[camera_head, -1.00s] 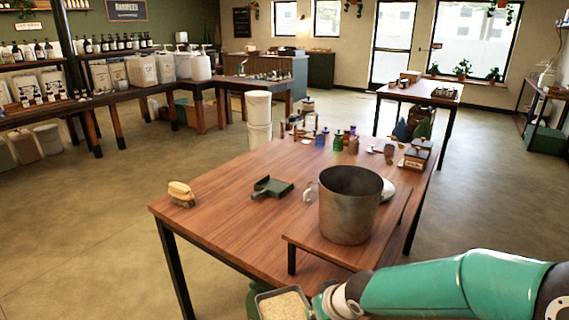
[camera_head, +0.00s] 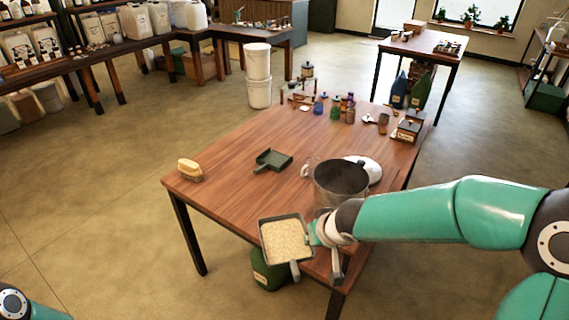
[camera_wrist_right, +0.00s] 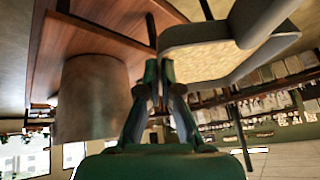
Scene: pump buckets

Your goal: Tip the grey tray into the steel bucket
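The grey tray (camera_head: 262,243) is full of pale grain (camera_head: 286,240) and is held in the air by its edge, over the table's near edge. My right gripper (camera_head: 313,232) is shut on it. In the right wrist view the fingers (camera_wrist_right: 161,72) meet at the wall of the tray (camera_wrist_right: 200,38). The steel bucket (camera_head: 325,192) stands upright just behind and right of the tray, partly hidden by my right arm. It also shows in the right wrist view (camera_wrist_right: 90,95), left of the fingers. The tray is apart from the bucket's dark mouth. My left gripper is out of view.
On the wooden table (camera_head: 225,185) are a brush (camera_head: 190,171), a dark green dustpan (camera_head: 272,160), a white lid (camera_head: 367,168) and small bottles at the back. A green container (camera_head: 268,272) stands below. The table's left part is mostly clear.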

